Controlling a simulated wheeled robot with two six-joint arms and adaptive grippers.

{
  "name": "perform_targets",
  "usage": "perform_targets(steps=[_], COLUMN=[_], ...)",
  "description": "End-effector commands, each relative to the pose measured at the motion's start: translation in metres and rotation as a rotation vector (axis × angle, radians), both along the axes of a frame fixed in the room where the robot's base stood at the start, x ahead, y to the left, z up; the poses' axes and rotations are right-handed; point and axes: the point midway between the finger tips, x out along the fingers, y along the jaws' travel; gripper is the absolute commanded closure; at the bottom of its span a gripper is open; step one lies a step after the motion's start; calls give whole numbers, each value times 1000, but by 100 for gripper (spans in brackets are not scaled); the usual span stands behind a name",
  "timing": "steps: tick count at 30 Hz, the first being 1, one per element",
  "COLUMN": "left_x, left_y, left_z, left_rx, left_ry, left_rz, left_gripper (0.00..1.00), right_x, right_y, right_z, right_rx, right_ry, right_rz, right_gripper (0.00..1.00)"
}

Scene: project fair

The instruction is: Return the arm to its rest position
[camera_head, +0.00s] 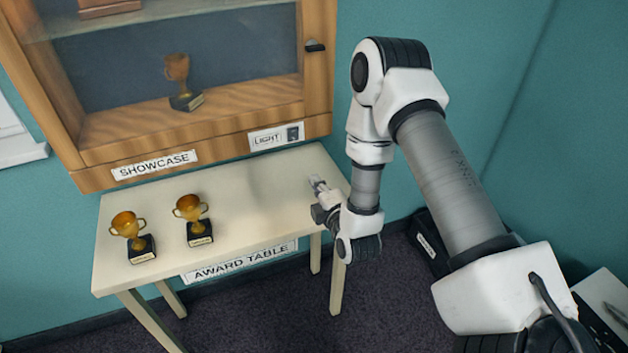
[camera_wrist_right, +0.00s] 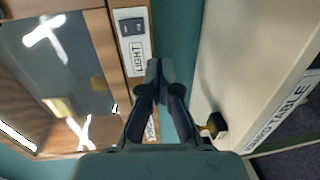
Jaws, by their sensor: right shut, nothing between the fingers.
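My right arm comes in from the right in the head view. Its gripper (camera_head: 319,186) is at the right end of the award table (camera_head: 262,190), level with or just above its edge; the exact gap is hard to tell. In the right wrist view the gripper (camera_wrist_right: 165,75) has its fingertips together, with nothing between them. The light switch (camera_head: 292,134) on the showcase's lower frame is up and left of the gripper, apart from it; the switch also shows in the right wrist view (camera_wrist_right: 131,26). My left gripper is not in view.
Two gold trophies (camera_head: 128,226) (camera_head: 190,208) stand on the table's left half. The wooden showcase (camera_head: 230,125) hangs above, with a darker trophy (camera_head: 178,70) inside behind glass. A black box (camera_head: 428,243) stands on the floor right of the table. The table's middle is clear.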

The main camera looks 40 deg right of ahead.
Motion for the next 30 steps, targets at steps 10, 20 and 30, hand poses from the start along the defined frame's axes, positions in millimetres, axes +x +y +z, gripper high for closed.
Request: perform_targets(steps=[10, 20, 30], left_x=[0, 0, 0], left_y=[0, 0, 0], left_z=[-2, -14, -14], left_rx=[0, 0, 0], left_ry=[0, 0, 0], left_rz=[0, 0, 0], left_gripper=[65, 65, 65], right_x=[-4, -139, -292], right_y=[5, 97, 110], right_z=[-14, -189, -229], right_rx=[-4, 488, 1190], right_ry=[24, 692, 985], right_rz=[11, -20, -1046], right_gripper=[100, 100, 100])
